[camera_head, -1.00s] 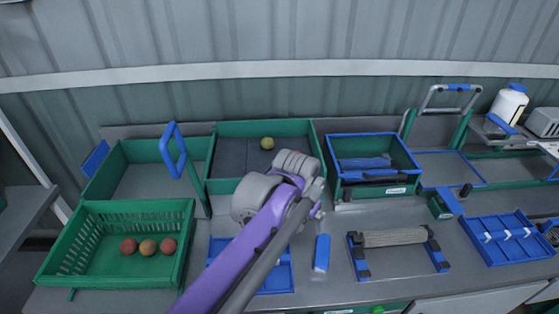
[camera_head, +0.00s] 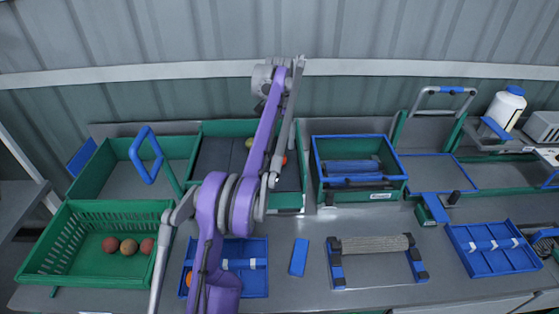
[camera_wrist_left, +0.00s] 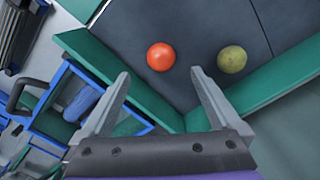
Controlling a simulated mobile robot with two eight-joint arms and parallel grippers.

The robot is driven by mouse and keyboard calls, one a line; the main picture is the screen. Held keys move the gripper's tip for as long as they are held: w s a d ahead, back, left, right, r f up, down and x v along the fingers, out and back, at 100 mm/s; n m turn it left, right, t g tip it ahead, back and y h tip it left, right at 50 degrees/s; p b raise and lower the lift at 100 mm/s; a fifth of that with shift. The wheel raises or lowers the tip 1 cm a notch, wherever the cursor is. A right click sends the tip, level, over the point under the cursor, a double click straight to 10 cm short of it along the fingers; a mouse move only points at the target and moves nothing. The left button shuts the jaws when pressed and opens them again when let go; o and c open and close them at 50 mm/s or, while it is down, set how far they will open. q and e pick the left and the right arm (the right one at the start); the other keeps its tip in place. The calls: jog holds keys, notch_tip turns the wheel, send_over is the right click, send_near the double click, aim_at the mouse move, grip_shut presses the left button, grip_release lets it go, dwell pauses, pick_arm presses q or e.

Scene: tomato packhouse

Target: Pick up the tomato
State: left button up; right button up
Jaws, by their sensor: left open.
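A red tomato (camera_wrist_left: 160,57) and a yellow-green tomato (camera_wrist_left: 231,59) lie apart on the dark floor of a green tray. In the head view the yellow-green tomato (camera_head: 248,143) and red tomato (camera_head: 284,160) are partly hidden by my left arm. The green tray (camera_head: 229,128) stands at the back of the bench. My left gripper (camera_wrist_left: 160,77) is open and empty; in the left wrist view the red tomato appears just past the gap between its fingertips. Its fingers cannot be made out in the head view. My right gripper is not in view.
A green slotted crate (camera_head: 60,262) at left holds several reddish tomatoes (camera_head: 128,247). A blue-rimmed green box (camera_head: 323,170) stands right of the tray. A blue divided tray (camera_head: 255,283) with an orange object (camera_head: 188,280) lies in front. A wall rises behind.

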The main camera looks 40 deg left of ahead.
aim_at(279, 155)
pick_arm(q)
jog(key=f, duration=0.3)
jog(key=shift+s+f, duration=0.2)
jog(key=shift+f, duration=0.05)
jog(key=f, duration=0.4)
jog(key=shift+w+f+b, duration=0.1)
jog(key=shift+w+b, duration=0.2)
jog(key=shift+b, duration=0.1)
jog(key=shift+a+f, duration=0.1)
jog(key=shift+f, duration=0.45)
jog(key=shift+r, duration=0.1)
jog(key=c, duration=1)
